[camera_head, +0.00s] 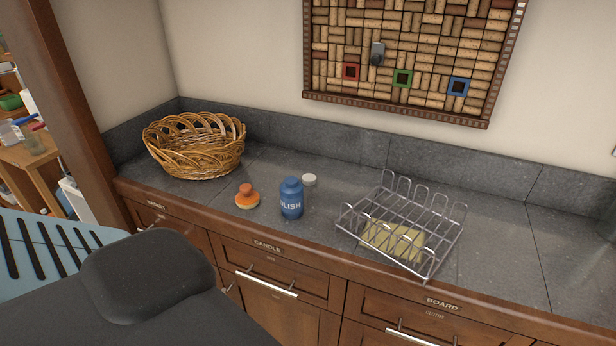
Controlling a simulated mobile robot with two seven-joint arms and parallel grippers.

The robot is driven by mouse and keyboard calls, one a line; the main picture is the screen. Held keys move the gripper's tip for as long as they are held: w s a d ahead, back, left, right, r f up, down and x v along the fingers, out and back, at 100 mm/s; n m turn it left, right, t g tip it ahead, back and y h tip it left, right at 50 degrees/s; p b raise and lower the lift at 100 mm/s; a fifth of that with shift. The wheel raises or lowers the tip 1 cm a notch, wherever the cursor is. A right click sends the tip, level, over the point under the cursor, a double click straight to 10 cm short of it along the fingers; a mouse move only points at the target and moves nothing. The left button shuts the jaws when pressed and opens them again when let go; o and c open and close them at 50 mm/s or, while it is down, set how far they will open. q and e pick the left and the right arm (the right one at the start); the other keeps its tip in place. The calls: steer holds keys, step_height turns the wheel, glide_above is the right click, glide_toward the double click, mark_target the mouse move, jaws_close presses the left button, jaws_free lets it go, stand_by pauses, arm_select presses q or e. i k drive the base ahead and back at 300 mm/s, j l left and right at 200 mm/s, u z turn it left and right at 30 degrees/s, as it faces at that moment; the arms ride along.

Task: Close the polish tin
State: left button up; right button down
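The polish tin (291,203) is a blue, bottle-shaped container with white lettering that partly reads "LISH". It stands upright on the grey stone counter. Its narrower top is also blue, and I cannot tell whether it is open. A small, round, pale grey cap-like piece (309,180) sits just behind it to the right; whether it belongs to the tin is not clear. Neither of my grippers is in view.
An orange-topped scrubber (247,196) lies left of the tin. A wicker basket (195,148) stands at the back left. The counter (500,255) is clear further right.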

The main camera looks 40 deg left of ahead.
mark_target(291, 190)
steer(key=k+j+z, duration=0.1)
steer(key=j, duration=0.2)
steer(key=k+j, duration=0.1)
steer(key=j, duration=0.15)
steer(key=k+j+z, duration=0.15)
steer(key=j, duration=0.15)
steer(key=k+j, duration=0.15)
steer(key=j, duration=0.2)
steer(key=k+j, duration=0.1)
steer(key=j, duration=0.25)
steer(key=k+j, duration=0.15)
steer(key=j, duration=0.15)
steer(key=k+j, duration=0.15)
steer(key=j, duration=0.2)
steer(key=k+j, duration=0.1)
steer(key=j, duration=0.25)
